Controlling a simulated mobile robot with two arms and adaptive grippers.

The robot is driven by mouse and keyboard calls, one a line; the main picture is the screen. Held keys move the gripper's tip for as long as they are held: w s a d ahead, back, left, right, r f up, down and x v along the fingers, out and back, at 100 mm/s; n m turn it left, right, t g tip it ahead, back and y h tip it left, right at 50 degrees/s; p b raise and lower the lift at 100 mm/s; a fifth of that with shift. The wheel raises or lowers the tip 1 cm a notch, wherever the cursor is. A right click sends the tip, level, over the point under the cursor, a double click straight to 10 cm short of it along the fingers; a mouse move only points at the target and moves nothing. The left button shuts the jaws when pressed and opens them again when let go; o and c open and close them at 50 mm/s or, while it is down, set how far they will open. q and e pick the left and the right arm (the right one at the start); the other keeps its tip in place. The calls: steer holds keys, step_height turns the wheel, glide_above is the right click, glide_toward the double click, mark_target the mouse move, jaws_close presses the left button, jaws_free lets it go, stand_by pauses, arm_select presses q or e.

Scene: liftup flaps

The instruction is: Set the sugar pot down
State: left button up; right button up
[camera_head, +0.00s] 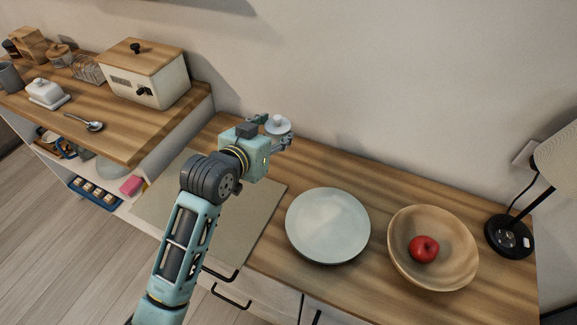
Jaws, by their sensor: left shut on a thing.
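The sugar pot (278,125) is a small pale pot with a knobbed lid, near the wall at the back of the lower wooden counter. My left gripper (277,137) is shut on it, with a finger on either side. The pot looks upright. Its lower part is partly hidden by my gripper, so I cannot tell whether its base touches the counter (390,188). My right gripper is not in view.
A pale plate (328,225), a wooden bowl (458,262) with a red apple (424,249), and a lamp (508,236) stand to the right. A raised shelf at left holds a bread bin (160,87). Counter right of the pot is clear.

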arm_select(q)
steer(key=w+a+f, duration=0.4)
steer(key=w+a, duration=0.1)
steer(key=w+a+f, duration=0.2)
steer(key=a, duration=0.1)
steer(key=shift+w+a+f, duration=0.2)
steer(key=shift+w+f, duration=0.1)
steer(key=shift+w, duration=0.1)
steer(key=shift+w+a+f, duration=0.1)
steer(key=shift+f, duration=2)
steer(key=shift+f, duration=0.15)
steer(key=o, duration=1.7)
steer(key=shift+c, duration=0.2)
